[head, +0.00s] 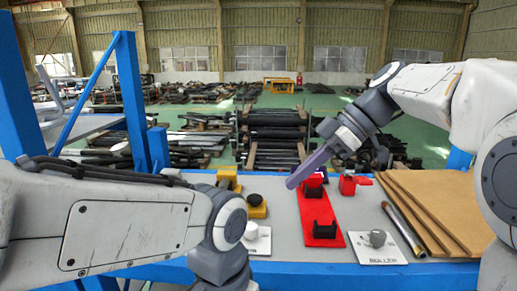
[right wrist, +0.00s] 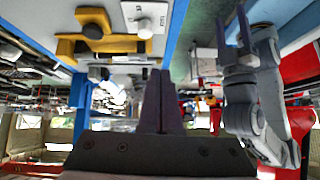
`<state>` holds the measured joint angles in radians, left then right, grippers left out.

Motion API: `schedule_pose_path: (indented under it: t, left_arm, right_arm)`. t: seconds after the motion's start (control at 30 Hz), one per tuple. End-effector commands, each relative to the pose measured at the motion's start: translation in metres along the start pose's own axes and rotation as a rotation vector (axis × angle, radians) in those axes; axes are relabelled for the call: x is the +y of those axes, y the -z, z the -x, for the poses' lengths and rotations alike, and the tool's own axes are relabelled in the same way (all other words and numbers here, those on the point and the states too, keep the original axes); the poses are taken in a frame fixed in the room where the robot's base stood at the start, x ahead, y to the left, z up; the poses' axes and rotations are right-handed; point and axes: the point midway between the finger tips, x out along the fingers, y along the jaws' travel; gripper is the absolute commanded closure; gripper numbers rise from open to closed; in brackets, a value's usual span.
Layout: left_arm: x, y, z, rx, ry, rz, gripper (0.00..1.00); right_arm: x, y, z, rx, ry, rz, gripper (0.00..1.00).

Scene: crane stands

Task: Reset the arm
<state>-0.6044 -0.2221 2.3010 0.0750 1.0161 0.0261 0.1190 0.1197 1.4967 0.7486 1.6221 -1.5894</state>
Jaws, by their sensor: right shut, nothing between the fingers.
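My right gripper (head: 292,184) reaches in from the right over the blue-framed table (head: 285,212). Its purple-grey fingers are together and empty, close above the back of the red plate in the head view. They also show shut at the middle of the right wrist view (right wrist: 161,80). My left arm comes in from the left, and its gripper lies below the head view. In the right wrist view my left gripper (right wrist: 232,32) shows at the upper right, its two fingers apart with nothing seen between them.
On the table are a red plate (head: 325,234) with black holders, a red fixture (head: 349,186), yellow pieces (head: 257,211), a white plate with a grey knob (head: 370,252), a pipe (head: 402,229) and brown boards (head: 434,204). A blue post (head: 132,100) stands at the left.

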Motion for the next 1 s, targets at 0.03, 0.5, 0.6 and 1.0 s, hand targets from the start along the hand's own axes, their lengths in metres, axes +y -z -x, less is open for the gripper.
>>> schedule_pose_path:
  t: [0.03,0.5,0.6,1.0]
  left_arm:
    - [0.005,-0.014,-0.012,-0.002,-0.003,-0.027,0.45]
    - [0.013,-0.055,-0.048,0.004,-0.01,-0.103,0.45]
    - [0.013,-0.055,-0.048,0.004,-0.01,-0.103,0.45]
    - [0.013,-0.055,-0.048,0.003,-0.01,-0.102,0.45]
  right_arm:
    - [0.0,0.0,0.0,0.0,0.0,0.0,1.0]
    - [-0.062,-0.025,-0.09,-0.235,0.023,-0.365,1.0]
    - [-0.093,-0.045,-0.12,-0.341,-0.01,-0.49,1.0]
    - [-0.198,-0.147,-0.186,-0.588,-0.288,-0.764,1.0]
